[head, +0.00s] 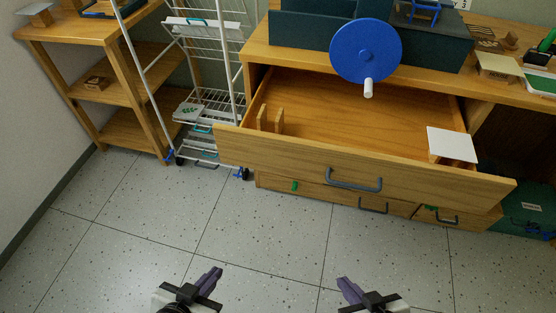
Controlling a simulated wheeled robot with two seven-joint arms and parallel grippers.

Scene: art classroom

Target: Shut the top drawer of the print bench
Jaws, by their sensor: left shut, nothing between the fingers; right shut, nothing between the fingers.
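The top drawer (280,158) of the wooden print bench (256,52) is pulled out far, with its inside showing. Its front has a grey bar handle (353,180). Two small wooden pieces (270,120) stand inside at the left, and a white square card on a wooden block (453,144) is at the right end. My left gripper (216,275) and my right gripper (345,284) are both shut and empty. They are over the floor in front of the bench, apart from the drawer front and below it in the picture.
A dark press with a blue wheel (366,51) stands on the bench top, its handle hanging over the drawer. Lower drawers (330,193) are beneath. A white wire rack (205,90) on wheels and a wooden shelf (120,80) stand left. The speckled floor (130,230) in front is clear.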

